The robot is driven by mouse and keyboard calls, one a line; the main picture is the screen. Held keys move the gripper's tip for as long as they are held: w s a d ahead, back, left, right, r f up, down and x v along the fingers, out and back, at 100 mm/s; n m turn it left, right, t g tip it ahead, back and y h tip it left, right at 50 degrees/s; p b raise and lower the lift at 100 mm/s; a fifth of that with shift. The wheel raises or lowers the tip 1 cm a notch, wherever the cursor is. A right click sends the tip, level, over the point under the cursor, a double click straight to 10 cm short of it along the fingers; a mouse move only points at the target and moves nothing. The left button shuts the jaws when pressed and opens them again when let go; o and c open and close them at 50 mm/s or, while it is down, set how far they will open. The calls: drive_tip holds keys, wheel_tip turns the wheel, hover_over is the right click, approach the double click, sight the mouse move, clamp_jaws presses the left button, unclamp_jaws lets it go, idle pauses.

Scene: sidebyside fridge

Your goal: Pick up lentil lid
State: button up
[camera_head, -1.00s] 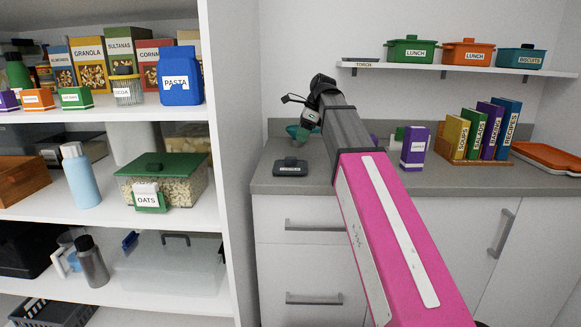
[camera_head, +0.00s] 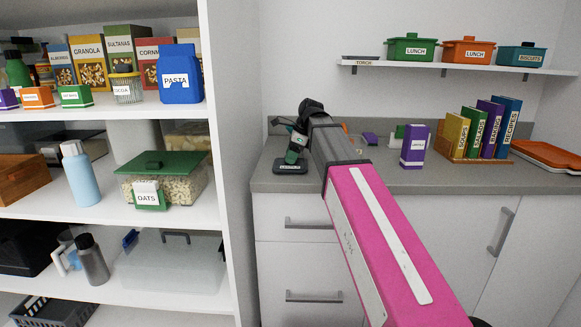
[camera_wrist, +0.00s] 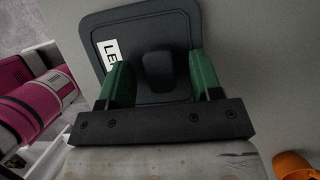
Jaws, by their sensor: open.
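The lentil lid is a flat dark grey square lid (camera_wrist: 145,25) with rounded corners, a raised knob in its middle and a white label beginning "LE". It lies on the grey counter, where it also shows in the head view (camera_head: 291,168). My gripper (camera_wrist: 152,80) is open, with its two green fingers on either side of the knob. Whether the fingers touch the knob I cannot tell. In the head view my gripper (camera_head: 294,155) is over the lid, hiding part of it.
A purple box (camera_head: 414,146) stands on the counter (camera_head: 370,183) to the right, with a row of books (camera_head: 480,130) beyond it. The white side panel of the shelving (camera_head: 231,150) stands to the left. An orange object (camera_wrist: 292,165) shows at lower right in the wrist view.

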drive_tip(key=c, duration=1)
drive_tip(key=shift+r, duration=0.15)
